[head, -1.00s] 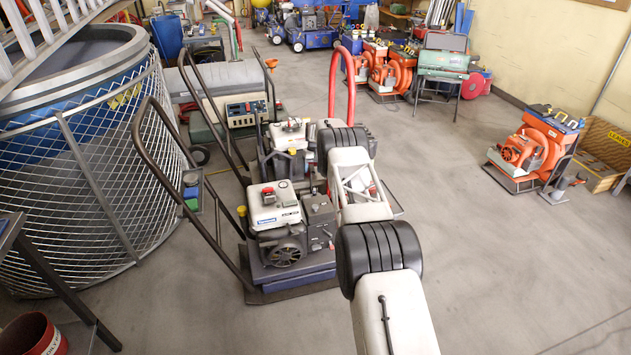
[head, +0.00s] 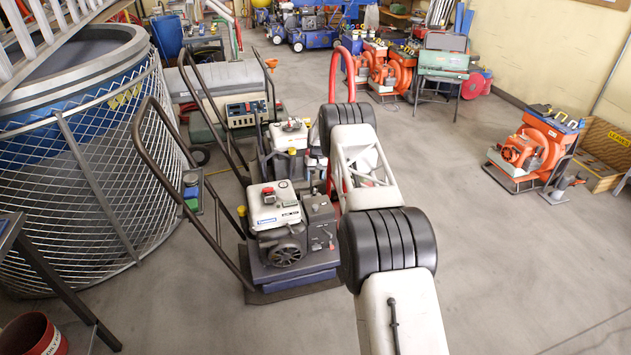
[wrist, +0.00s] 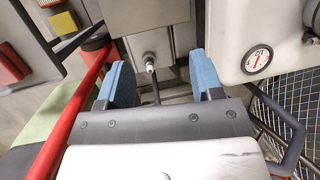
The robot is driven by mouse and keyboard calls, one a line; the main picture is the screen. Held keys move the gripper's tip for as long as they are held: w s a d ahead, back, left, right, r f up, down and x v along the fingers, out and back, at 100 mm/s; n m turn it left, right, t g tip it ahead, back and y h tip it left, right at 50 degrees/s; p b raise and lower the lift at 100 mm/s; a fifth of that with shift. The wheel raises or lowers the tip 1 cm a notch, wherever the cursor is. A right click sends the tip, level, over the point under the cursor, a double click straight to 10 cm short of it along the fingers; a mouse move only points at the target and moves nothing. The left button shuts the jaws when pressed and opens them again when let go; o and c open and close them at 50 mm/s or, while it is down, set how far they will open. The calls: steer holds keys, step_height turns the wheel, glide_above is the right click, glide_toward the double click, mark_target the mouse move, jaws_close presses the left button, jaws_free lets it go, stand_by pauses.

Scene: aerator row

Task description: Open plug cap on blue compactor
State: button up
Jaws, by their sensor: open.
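The blue compactor (head: 290,275) stands at the centre of the head view, with a blue-edged base, a white-topped engine (head: 275,208) and a long dark handle. In the wrist view my gripper (wrist: 162,64) is open, its two blue fingers apart and empty. A small pale plug-like tip (wrist: 150,63) on a grey metal block shows between the fingers, with a thin black lead or rod (wrist: 155,88) below it. I cannot tell whether this is the plug cap or which machine it belongs to. The head view does not show my gripper; my arm covers that area.
In the wrist view a red bar (wrist: 82,100) runs close on the left and a white housing with a dial gauge (wrist: 257,59) stands close on the right. A second machine (head: 290,140) stands behind the compactor. The floor (head: 520,260) at right is clear.

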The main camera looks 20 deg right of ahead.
steer(key=shift+s+a+r, duration=0.1)
steer(key=shift+s, duration=0.75)
steer(key=shift+s+a+r, duration=0.1)
steer(key=shift+s, duration=0.7)
steer(key=shift+c, duration=0.2)
steer(key=c, duration=0.5)
steer(key=shift+w+n+y, duration=0.1)
steer(key=shift+n+y, duration=0.2)
steer(key=shift+n, duration=0.2)
steer(key=c, duration=0.5)
steer(key=shift+n+t, duration=0.3)
jaws_close()
steer(key=w+d+r+n+t+y, duration=0.2)
steer(key=d+n+t, duration=0.5)
steer(key=n, duration=0.8)
steer(key=shift+w+r+t+y, duration=0.3)
steer(key=shift+w+r+t, duration=0.25)
steer(key=shift+t, duration=0.15)
